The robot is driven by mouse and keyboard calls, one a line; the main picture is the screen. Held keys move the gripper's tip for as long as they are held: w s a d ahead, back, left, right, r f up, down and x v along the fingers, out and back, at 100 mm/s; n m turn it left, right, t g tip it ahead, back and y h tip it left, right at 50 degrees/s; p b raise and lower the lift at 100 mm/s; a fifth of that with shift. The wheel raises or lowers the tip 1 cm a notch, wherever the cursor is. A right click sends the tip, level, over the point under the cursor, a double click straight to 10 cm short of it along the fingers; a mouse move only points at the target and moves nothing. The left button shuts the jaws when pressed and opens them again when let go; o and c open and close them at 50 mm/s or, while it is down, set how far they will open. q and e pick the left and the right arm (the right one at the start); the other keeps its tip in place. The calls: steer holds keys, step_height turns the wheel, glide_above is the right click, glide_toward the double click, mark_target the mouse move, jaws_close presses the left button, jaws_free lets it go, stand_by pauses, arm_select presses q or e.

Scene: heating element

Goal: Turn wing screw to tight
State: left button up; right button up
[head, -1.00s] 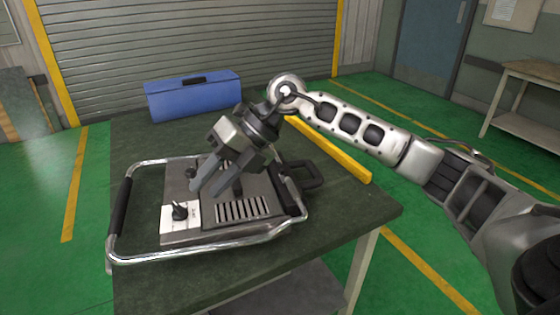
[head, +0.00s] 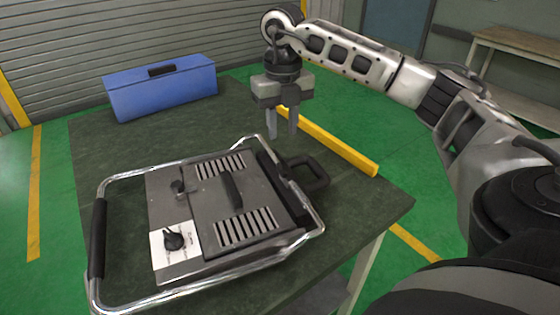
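The heating element (head: 205,245) is a grey metal case with vent slots and a chrome tube frame, lying on the dark green table. A small black wing-shaped screw (head: 178,186) stands at the upper left of its top. A black knob (head: 174,241) sits on a white label at the lower left of the top. My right gripper (head: 283,136) is apart from the case, above the table beyond its upper right corner. Its fingers point down with a gap between them and nothing in it. My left gripper is out of view.
A blue box (head: 160,92) stands on the table's far left part. The table (head: 105,140) is clear between case and box.

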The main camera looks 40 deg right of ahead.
mark_target(282, 168)
step_height(282, 168, down, 11)
steer(key=shift+r, duration=0.2)
jaws_close()
